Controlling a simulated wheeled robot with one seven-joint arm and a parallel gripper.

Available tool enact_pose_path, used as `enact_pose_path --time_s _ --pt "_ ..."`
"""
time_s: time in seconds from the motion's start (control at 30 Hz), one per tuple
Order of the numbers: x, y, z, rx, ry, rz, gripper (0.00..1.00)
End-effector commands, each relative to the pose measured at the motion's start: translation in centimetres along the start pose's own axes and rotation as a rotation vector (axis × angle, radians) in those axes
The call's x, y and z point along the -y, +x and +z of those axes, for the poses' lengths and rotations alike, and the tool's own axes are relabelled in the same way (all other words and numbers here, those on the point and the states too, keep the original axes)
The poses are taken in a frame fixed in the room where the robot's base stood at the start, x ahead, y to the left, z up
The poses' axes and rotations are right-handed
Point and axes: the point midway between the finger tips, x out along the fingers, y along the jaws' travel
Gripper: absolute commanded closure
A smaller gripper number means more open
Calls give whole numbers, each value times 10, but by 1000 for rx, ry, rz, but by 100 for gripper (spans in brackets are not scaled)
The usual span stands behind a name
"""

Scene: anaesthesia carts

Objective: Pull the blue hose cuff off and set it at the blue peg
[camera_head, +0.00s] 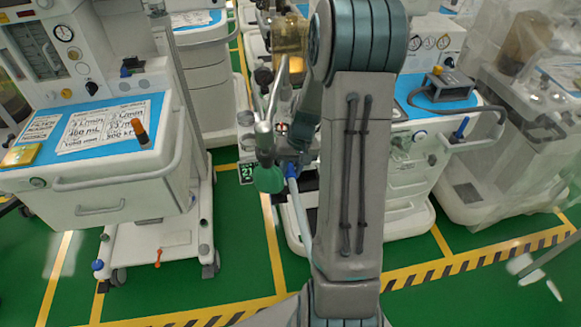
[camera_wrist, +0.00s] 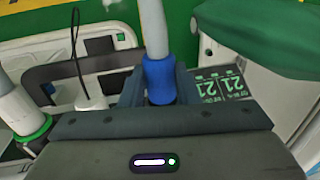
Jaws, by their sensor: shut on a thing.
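The blue hose cuff (camera_wrist: 160,80) is between the two jaws of my gripper (camera_wrist: 158,88) in the wrist view. My gripper is shut on it. A grey hose (camera_wrist: 153,28) runs up from the cuff. The cuff's lower end is hidden by the gripper body, so I cannot tell whether it sits on a port. In the head view the blue cuff (camera_head: 291,170) shows small beside my arm, with the pale hose (camera_head: 302,215) hanging below. A blue peg (camera_head: 461,128) stands tilted at the right cart's front corner.
A green bag (camera_head: 268,179) hangs just left of the cuff. The left cart (camera_head: 120,180) carries an orange-topped peg (camera_head: 140,132). In the wrist view, a white fitting with a green ring (camera_wrist: 35,130) is at left and number labels (camera_wrist: 220,87) at right. Green floor lies in front.

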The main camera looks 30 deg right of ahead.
Motion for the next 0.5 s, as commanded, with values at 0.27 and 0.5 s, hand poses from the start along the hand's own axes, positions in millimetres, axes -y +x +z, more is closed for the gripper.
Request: enact_pose_path --time_s 0.27,0.5 --pt "0 0 12 0 0 0 100" --pt "0 0 21 0 -1 0 100"
